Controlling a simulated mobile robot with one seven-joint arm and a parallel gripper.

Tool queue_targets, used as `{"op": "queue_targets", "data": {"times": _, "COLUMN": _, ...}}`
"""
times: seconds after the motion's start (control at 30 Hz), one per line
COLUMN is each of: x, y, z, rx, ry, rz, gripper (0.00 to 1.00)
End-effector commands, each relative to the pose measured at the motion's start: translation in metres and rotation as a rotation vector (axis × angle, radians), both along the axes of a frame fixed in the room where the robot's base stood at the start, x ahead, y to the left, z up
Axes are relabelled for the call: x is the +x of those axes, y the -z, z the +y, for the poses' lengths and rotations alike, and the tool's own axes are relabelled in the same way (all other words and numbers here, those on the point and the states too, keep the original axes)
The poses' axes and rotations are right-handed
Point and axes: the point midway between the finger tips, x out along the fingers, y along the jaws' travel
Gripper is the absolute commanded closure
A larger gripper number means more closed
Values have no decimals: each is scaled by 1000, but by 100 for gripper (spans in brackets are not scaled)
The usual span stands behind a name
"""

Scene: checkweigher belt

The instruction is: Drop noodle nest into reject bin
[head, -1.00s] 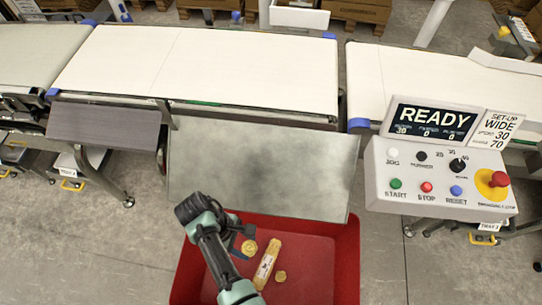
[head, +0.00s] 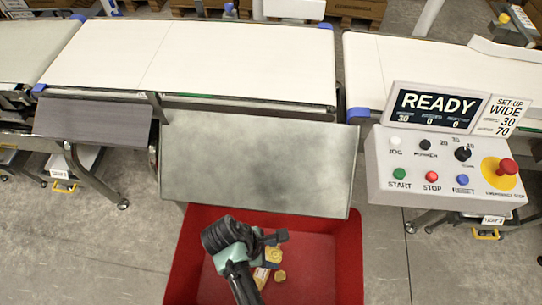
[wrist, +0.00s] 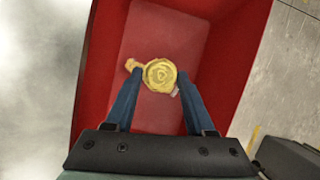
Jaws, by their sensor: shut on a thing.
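The noodle nest, a round yellow coil, is between the tips of my gripper (wrist: 160,78) in the wrist view (wrist: 160,75). My gripper is shut on it, with a blue finger on each side. In the head view the held nest (head: 275,254) shows just below my gripper (head: 276,243), partly hidden by it. The red reject bin (head: 330,260) lies below; its wall also shows in the wrist view (wrist: 225,50). The nest is over the bin's inside. How high it is above the floor I cannot tell.
In the bin lie a yellow packet (head: 262,276) and another small round yellow piece (head: 280,276). A grey sloping plate (head: 260,165) borders the bin's far side. The control panel (head: 445,165) stands to the right, reading READY. White belts (head: 230,60) run behind.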

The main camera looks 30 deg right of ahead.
Motion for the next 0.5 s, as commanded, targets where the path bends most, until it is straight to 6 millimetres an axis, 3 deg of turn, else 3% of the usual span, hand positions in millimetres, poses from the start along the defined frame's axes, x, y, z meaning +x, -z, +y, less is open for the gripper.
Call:
{"op": "queue_targets", "data": {"times": 0.03, "x": 0, "y": 12, "z": 0, "rx": 0, "ry": 0, "rz": 0, "gripper": 98}}
{"op": "queue_targets", "data": {"times": 0.13, "x": 0, "y": 19, "z": 0, "rx": 0, "ry": 0, "rz": 0, "gripper": 98}}
{"op": "queue_targets", "data": {"times": 0.47, "x": 0, "y": 20, "z": 0, "rx": 0, "ry": 0, "rz": 1, "gripper": 98}}
{"op": "queue_targets", "data": {"times": 0.5, "x": 0, "y": 20, "z": 0, "rx": 0, "ry": 0, "rz": 1, "gripper": 44}}
